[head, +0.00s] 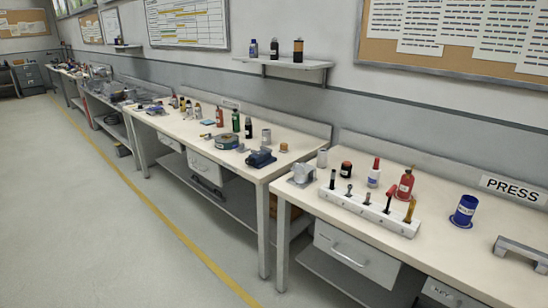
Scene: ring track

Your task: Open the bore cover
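I cannot make out a bore cover for certain in the head view. A blue cylinder (464,211) with a white label stands upright on the right bench, below the PRESS sign (513,190). A grey bar-shaped handle (521,253) lies at the right edge of the picture and is partly cut off. A small grey metal block (302,174) sits at the left end of the right bench. Neither of my grippers is in view.
Open floor (90,230) with a yellow line lies left.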

